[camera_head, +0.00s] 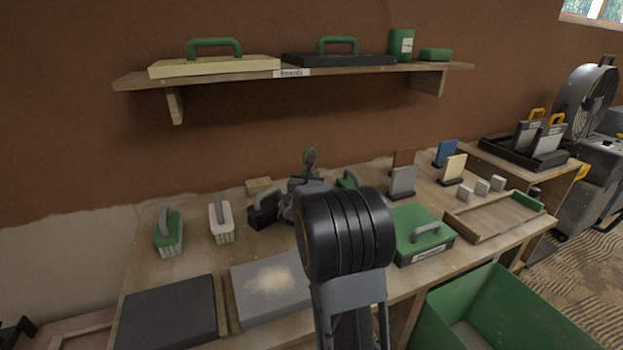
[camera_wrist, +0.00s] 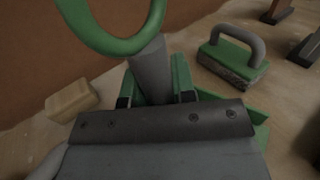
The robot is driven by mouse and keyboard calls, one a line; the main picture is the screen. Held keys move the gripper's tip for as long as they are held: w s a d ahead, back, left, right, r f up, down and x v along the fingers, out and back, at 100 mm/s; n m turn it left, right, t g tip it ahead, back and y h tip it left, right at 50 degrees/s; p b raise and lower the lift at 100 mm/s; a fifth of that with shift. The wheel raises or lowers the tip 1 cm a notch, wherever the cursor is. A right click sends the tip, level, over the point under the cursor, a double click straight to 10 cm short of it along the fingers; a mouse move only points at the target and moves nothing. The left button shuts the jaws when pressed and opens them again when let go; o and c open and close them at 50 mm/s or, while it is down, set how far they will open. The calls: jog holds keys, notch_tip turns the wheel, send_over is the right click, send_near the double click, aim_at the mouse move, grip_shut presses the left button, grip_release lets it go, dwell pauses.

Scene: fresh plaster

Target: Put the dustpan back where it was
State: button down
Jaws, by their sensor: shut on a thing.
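The dustpan shows in the wrist view as a green hanging loop (camera_wrist: 160,12), a grey handle (camera_wrist: 150,68) and green parts low behind my gripper. My gripper (camera_wrist: 155,97) is shut on the grey handle between its two dark fingers. The rest of the pan is mostly hidden by the gripper body. In the head view my gripper (camera_head: 300,200) is over the back middle of the bench, with the loop (camera_head: 310,155) standing above it. I cannot tell whether the pan touches the bench (camera_head: 190,258).
A yellowish sponge (camera_wrist: 72,100) lies left of my gripper and a green, grey-handled block (camera_wrist: 233,58) lies right. Brushes (camera_head: 170,235), a green box (camera_head: 415,245) and a wooden tray (camera_head: 487,230) stand on the bench. A loaded shelf (camera_head: 350,74) overhangs; a green bin (camera_head: 490,315) stands in front.

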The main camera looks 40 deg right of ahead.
jog(key=shift+f+b, duration=0.15)
jog(key=shift+b, duration=0.15)
jog(key=c, duration=0.9)
grip_release()
jog(key=shift+c, duration=0.2)
jog(key=shift+r+p, duration=0.3)
jog(key=shift+p, duration=0.1)
jog(key=v, duration=1.2)
